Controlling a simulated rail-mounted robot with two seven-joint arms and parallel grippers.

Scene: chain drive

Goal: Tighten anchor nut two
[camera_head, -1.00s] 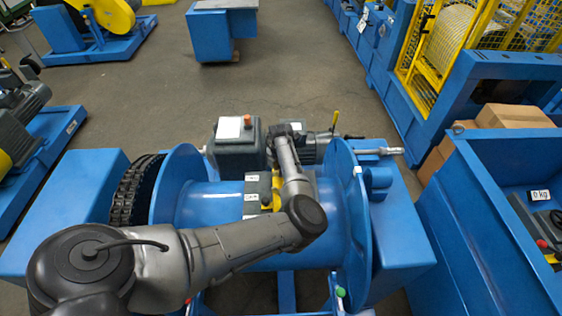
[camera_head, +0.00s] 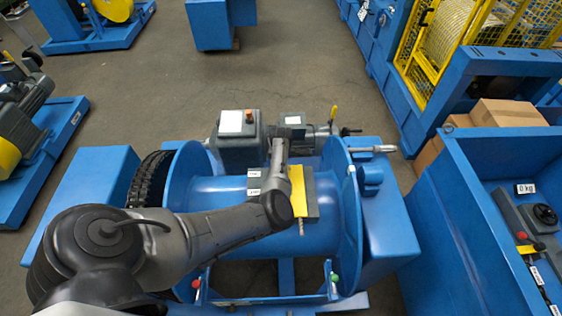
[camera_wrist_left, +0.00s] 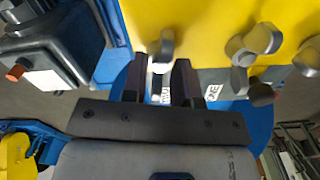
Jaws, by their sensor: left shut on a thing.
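In the left wrist view, my left gripper (camera_wrist_left: 160,85) has its dark fingers shut around a grey metal piece (camera_wrist_left: 163,50) at the edge of a yellow plate (camera_wrist_left: 205,25). It looks like an anchor nut; its number cannot be read. Several similar round metal pieces (camera_wrist_left: 255,42) stand along the plate to its right. In the head view, the yellow plate (camera_head: 298,190) lies on a dark grey block (camera_head: 312,195) on the blue drum (camera_head: 230,205). My left arm crosses over the drum, and the gripper's fingers are hidden there. My right gripper is not in view.
A grey box with an orange cap (camera_head: 238,125) stands behind the drum. A chain (camera_head: 150,180) runs at the drum's left flange. A blue bin (camera_head: 470,215) with a 0 kg label stands at the right, with cardboard boxes (camera_head: 505,113) behind it.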

